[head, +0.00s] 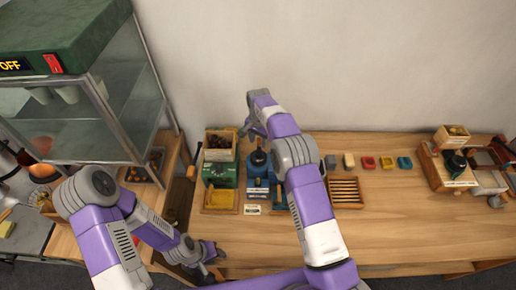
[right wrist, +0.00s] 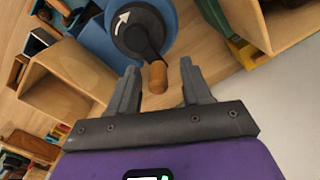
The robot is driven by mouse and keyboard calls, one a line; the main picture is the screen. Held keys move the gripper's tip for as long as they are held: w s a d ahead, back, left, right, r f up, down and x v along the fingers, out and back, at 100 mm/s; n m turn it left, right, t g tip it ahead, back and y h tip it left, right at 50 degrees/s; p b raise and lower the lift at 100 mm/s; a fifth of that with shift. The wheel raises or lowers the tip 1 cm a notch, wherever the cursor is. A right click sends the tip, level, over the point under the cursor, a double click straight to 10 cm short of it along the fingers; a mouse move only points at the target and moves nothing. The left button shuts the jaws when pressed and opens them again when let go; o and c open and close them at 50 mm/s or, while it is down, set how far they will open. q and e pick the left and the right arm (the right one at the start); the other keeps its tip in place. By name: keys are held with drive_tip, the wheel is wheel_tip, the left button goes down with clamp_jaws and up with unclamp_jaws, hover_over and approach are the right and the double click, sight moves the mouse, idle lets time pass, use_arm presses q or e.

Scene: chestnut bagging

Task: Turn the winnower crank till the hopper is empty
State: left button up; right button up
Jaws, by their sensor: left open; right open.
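The crank, a black disc (right wrist: 138,32) with a white curved arrow and a short wooden handle (right wrist: 157,78), sits on a blue drum in the right wrist view. My right gripper (right wrist: 160,82) is open, its fingers on either side of the handle with gaps visible. In the head view my right gripper (head: 250,128) is above the black and blue machine (head: 258,160), with the handle hidden there. A wooden box with dark brown contents (head: 219,148) tops the green unit (head: 220,175) beside it; I cannot tell its fill level. My left gripper (head: 210,254) is open and empty near the table's front edge.
A glass cabinet (head: 70,110) with a green top stands at the left. A slatted wooden tray (head: 345,191) and several small coloured blocks (head: 368,162) lie right of my right arm. More wooden equipment (head: 450,165) stands at the far right. The right-hand table front is clear.

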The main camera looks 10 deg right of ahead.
use_arm(q)
drive_tip(key=shift+r+p, duration=2.05)
drive_tip(key=shift+r, duration=0.2)
use_arm(e)
drive_tip(key=shift+r, duration=3.6)
drive_tip(key=shift+f, duration=0.1)
clamp_jaws()
